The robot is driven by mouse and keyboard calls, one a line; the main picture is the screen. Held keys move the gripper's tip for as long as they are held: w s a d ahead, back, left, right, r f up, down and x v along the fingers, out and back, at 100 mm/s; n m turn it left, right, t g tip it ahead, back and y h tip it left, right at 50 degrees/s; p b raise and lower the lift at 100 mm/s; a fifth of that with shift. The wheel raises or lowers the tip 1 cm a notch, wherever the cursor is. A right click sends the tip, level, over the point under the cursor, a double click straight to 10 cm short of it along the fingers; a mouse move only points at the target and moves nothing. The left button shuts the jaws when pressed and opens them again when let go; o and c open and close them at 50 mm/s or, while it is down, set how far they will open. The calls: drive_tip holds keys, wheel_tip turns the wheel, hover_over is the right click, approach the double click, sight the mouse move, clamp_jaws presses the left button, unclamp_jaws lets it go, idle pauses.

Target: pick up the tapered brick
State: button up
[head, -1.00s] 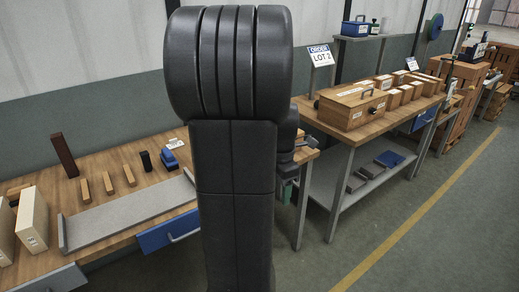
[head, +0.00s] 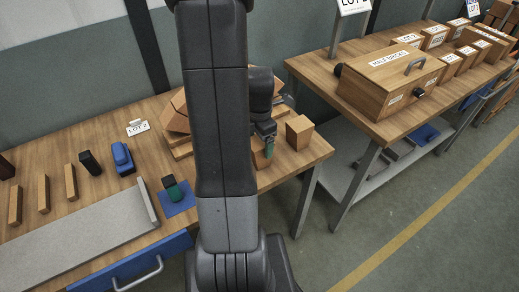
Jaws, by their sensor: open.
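My gripper (head: 269,147) is low over the right end of the near bench, partly hidden by my own arm. Its visible green fingertip is close to a small orange-brown brick (head: 261,161); I cannot tell whether they touch. Another orange-brown brick (head: 299,132) stands just right of the gripper. A pile of tan bricks (head: 178,112) lies behind my arm, mostly hidden. Which brick is the tapered one cannot be told at this size. The jaws are open.
A green and black object (head: 172,187) sits on a blue pad (head: 185,205). A blue tool (head: 122,158), a dark block (head: 90,162) and slim wooden pieces (head: 43,193) stand to the left, behind a grey tray (head: 85,235). A wooden case (head: 390,80) is on the right bench.

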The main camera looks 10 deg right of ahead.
drive_tip(key=shift+s+f, duration=0.1)
drive_tip(key=shift+f, duration=0.65)
drive_tip(key=shift+c, duration=0.2)
drive_tip(key=c, duration=1.2)
